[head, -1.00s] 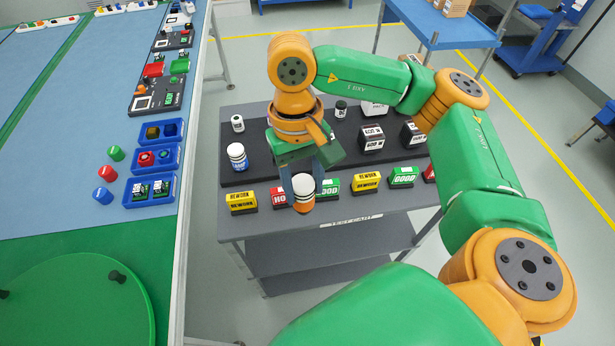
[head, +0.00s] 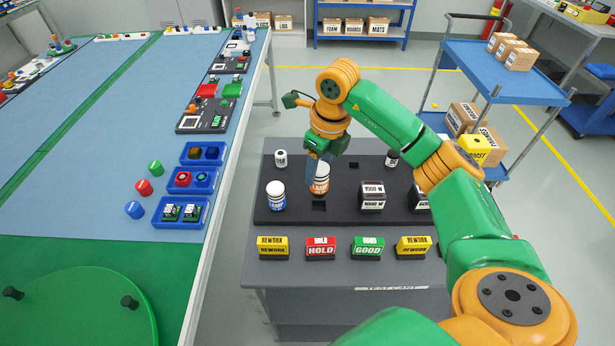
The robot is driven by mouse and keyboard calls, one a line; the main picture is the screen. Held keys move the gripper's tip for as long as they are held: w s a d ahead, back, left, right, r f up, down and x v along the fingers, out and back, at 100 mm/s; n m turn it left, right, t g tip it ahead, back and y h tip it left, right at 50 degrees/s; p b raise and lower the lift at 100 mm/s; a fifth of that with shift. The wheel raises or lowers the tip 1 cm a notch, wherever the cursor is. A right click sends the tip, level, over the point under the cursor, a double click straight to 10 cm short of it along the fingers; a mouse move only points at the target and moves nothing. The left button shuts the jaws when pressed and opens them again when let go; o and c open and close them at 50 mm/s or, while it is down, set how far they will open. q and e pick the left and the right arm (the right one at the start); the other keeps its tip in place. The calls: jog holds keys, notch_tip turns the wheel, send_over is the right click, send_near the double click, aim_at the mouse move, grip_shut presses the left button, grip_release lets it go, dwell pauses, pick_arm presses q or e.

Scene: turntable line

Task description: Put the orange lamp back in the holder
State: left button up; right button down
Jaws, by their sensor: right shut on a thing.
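My right gripper (head: 318,170) is shut on the orange lamp (head: 320,180), an orange and white cylinder with a white top. The lamp is upright over the dark holder (head: 290,157) on the test cart, just behind a square dark opening (head: 319,206). I cannot tell whether the lamp touches the holder. A blue and white lamp (head: 276,196) stands in the holder to its left. A small white cylinder (head: 281,158) and a dark one (head: 392,158) stand farther back. My left gripper is not in view.
Yellow REWORK (head: 273,247), red HOLD (head: 321,247) and green GOOD (head: 367,247) blocks line the cart's front. Black and white 1000 W blocks (head: 372,197) stand right of the lamp. The blue-topped line table (head: 110,130) with blue trays (head: 180,211) is at left.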

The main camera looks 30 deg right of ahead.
jog(key=shift+w+d+f+m, duration=0.15)
jog(key=shift+d+m, duration=0.1)
jog(key=shift+m, duration=0.35)
jog(key=shift+f, duration=0.15)
notch_tip(320, 180, down, 3)
jog(key=b, duration=0.3)
jog(key=shift+f, duration=0.4)
jog(key=shift+f+b, duration=1.25)
jog(key=shift+f, duration=0.1)
jog(key=shift+c, duration=1.2)
grip_release()
jog(key=shift+r, duration=0.1)
